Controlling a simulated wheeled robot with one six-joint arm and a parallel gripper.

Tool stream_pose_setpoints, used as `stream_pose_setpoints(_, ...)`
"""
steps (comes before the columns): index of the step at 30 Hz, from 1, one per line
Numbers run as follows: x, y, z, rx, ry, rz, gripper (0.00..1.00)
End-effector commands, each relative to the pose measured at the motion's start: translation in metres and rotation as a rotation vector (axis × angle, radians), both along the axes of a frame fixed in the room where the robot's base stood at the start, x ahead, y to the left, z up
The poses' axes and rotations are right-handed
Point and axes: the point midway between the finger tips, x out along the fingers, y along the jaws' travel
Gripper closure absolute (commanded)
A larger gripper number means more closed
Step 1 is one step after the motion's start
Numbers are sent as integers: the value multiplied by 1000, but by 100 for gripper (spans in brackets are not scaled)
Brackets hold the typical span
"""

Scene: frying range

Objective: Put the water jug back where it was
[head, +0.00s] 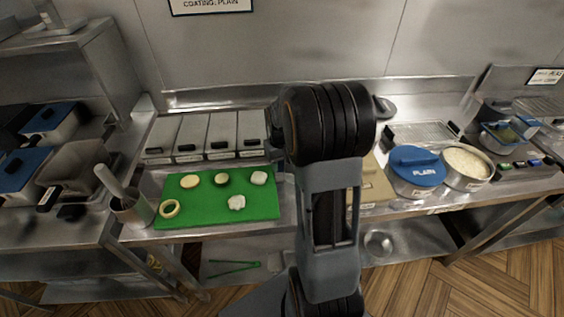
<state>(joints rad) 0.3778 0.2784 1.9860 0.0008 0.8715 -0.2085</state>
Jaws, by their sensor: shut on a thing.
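My arm rises through the middle of the head view and hides the counter behind it. My gripper does not show, so I cannot see what is in it. I cannot make out the water jug anywhere in this view. A small dark rounded thing (384,107) shows just right of my arm by the back wall; I cannot tell what it is.
A green board (206,216) holds several food pieces. A metal pot (132,211) with a handled tool stands left of it, lidded bins (190,135) behind. Right of my arm are a tan board (377,185), a blue-lidded tub (417,165) and a crumb-filled pan (466,165).

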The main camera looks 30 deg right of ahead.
Motion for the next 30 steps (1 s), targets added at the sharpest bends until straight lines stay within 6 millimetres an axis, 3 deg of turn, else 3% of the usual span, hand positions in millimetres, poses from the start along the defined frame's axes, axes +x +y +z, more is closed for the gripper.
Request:
stream_pose_setpoints(11,0,0,-3,0,-1,0,100)
stream_pose_setpoints(12,0,0,-4,0,1,0,56)
stream_pose_setpoints(20,0,0,-3,0,1,0,31)
stream_pose_setpoints(30,0,0,4,0,-2,1,31)
